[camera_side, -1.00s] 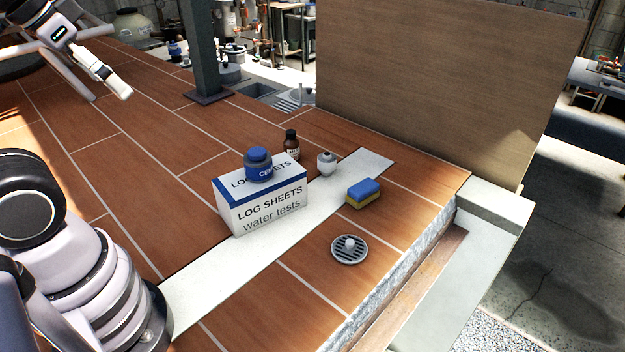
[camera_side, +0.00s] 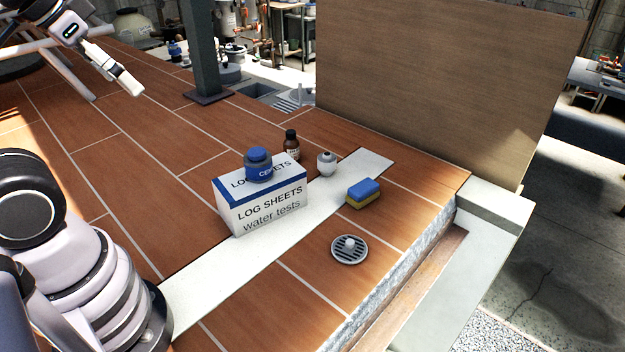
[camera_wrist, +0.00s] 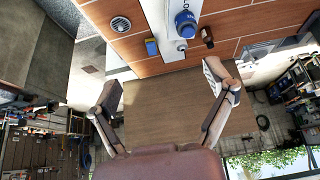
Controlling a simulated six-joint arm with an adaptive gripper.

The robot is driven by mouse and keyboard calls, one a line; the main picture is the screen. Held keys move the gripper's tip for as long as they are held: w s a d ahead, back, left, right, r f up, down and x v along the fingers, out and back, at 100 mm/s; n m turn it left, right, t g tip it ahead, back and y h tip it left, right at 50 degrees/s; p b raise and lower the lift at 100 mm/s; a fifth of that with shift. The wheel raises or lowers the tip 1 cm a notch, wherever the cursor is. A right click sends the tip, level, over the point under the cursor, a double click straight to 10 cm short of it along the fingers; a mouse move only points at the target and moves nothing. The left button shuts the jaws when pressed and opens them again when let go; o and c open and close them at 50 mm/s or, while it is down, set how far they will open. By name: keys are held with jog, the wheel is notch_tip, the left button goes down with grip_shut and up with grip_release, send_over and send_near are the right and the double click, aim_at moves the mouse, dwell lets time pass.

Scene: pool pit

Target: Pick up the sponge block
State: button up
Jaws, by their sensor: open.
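The sponge block (camera_side: 363,193), blue on top and yellow below, lies flat on the tiled deck at the right edge of a pale strip. It also shows in the wrist view (camera_wrist: 151,47) near the top middle. My gripper (camera_side: 137,88) is at the upper left of the side view, well above the tiles and far from the sponge. In the wrist view my gripper (camera_wrist: 164,85) has its two fingers spread wide with nothing between them.
A log sheets box (camera_side: 262,205) with a blue-lidded jar (camera_side: 258,165) on top stands left of the sponge. A brown bottle (camera_side: 292,145) and a small white pot (camera_side: 326,163) stand behind. A round drain grate (camera_side: 348,250) lies in front. A tall wooden board (camera_side: 440,90) rises behind the deck's edge.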

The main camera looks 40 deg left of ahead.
jog(key=w+d+f+t, duration=0.1)
jog(key=w+d+f, duration=0.1)
jog(key=w, duration=0.6)
jog(key=w+d+f+t, duration=0.1)
jog(key=w+d+f, duration=0.1)
jog(key=w, duration=0.6)
jog(key=t, duration=0.5)
send_over(361, 188)
jog(key=s, duration=1.2)
notch_tip(361, 188, down, 29)
jog(key=x, duration=1.4)
jog(key=shift+a, duration=0.1)
jog(key=c, duration=1.3)
